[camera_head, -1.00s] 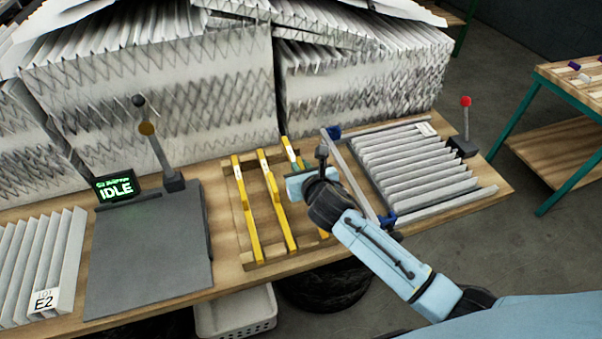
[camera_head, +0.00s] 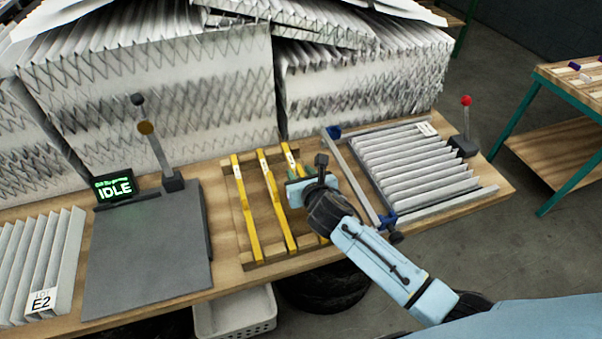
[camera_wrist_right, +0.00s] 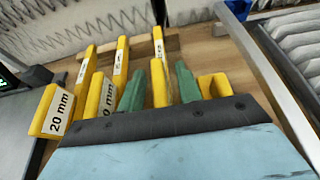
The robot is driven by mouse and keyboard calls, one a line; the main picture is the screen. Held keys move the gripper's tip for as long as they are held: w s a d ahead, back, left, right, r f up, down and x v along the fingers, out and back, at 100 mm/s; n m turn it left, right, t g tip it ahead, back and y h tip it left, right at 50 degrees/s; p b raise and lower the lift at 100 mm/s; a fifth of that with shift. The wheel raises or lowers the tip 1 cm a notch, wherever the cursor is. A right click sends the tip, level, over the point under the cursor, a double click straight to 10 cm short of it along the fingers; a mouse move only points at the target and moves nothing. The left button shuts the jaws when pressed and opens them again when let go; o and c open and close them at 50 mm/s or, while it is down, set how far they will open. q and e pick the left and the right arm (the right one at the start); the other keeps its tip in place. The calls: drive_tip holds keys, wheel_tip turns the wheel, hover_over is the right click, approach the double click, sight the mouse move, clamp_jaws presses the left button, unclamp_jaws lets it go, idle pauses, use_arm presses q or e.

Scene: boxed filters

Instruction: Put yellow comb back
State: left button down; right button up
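Three yellow combs lie side by side across a wooden rack (camera_head: 236,185): the left comb (camera_head: 245,208), the middle comb (camera_head: 275,200) and the right comb (camera_head: 291,158). In the wrist view the left comb's end reads "20 mm" (camera_wrist_right: 52,112). My right gripper (camera_head: 293,188) is over the right comb and hides its middle. In the wrist view its green fingers (camera_wrist_right: 160,90) stand either side of a yellow part (camera_wrist_right: 158,84), with narrow gaps showing. Another yellow piece (camera_wrist_right: 216,86) shows right of the right finger. My left gripper is not in view.
A clamp frame with blue ends (camera_head: 358,185) and a pleated filter (camera_head: 420,165) stand right of the rack. A grey plate (camera_head: 150,250), a lever (camera_head: 155,150) and an IDLE display (camera_head: 115,187) are to the left. Stacked filters (camera_head: 150,100) fill the back.

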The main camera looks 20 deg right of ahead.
drive_tip(key=shift+r, duration=0.2)
drive_tip(key=v, duration=0.4)
drive_tip(key=p+v, duration=0.1)
drive_tip(key=v, duration=0.7)
drive_tip(key=shift+r, duration=0.35)
drive_tip(key=shift+d, duration=0.1)
